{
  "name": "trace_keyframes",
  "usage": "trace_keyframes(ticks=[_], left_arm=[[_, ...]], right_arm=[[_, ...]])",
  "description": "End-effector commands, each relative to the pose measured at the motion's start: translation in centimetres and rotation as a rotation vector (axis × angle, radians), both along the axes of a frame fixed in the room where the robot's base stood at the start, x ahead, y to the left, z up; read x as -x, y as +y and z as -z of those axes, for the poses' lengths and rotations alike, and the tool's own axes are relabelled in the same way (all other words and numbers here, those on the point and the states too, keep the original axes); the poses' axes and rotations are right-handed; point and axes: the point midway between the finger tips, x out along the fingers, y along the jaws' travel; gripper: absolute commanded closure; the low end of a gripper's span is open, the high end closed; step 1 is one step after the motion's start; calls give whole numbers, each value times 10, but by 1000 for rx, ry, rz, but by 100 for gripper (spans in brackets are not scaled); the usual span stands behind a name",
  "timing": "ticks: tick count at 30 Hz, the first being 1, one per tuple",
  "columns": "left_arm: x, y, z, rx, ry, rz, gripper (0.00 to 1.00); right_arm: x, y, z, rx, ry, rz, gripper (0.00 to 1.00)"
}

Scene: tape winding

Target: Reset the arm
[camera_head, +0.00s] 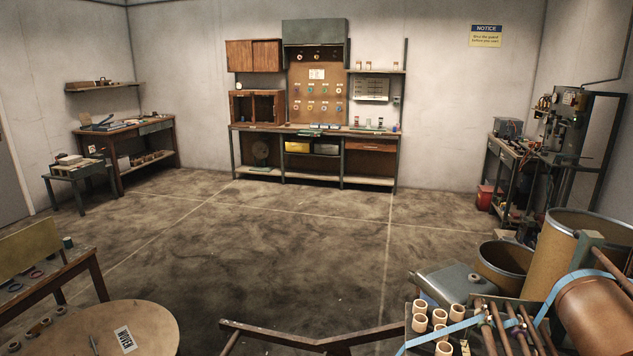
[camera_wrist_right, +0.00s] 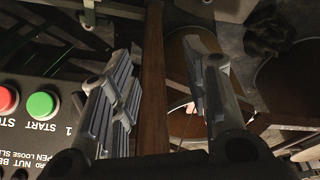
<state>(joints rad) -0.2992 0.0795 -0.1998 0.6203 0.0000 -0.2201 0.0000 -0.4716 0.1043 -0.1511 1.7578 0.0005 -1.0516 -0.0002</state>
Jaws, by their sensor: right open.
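My right gripper (camera_wrist_right: 158,62) shows in the right wrist view with its two ribbed fingers spread apart. Nothing is held between them. A brown bar (camera_wrist_right: 152,95) runs up the picture behind the gap; I cannot tell how far it is from the fingers. Left of the fingers is a dark control panel (camera_wrist_right: 45,127) with a red stop button (camera_wrist_right: 6,98) and a green start button (camera_wrist_right: 41,105). Neither gripper shows in the head view, and my left gripper is in no view.
In the head view, a winding machine with a brown roll (camera_head: 597,312), blue tape and several pale cores (camera_head: 420,323) fills the lower right. Drums (camera_head: 575,245) stand behind it. A round table (camera_head: 150,325) is lower left. The middle floor (camera_head: 270,250) is clear up to the back workbench (camera_head: 315,134).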

Motion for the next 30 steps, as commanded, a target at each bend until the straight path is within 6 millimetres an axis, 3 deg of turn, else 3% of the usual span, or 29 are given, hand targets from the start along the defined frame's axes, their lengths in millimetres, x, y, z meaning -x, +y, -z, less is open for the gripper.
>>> trace_keyframes(ticks=[1, 6, 15, 22, 30], left_arm=[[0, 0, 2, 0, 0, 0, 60], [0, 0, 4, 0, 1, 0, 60], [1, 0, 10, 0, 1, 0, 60], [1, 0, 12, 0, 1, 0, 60], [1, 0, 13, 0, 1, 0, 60]], right_arm=[[6, -1, 22, 2, 13, -1, 57], [33, -5, 86, 6, 43, -7, 57], [107, -17, 180, 13, 94, -19, 57], [164, -28, 219, 18, 122, -27, 57], [187, -33, 229, 19, 131, -30, 57]])
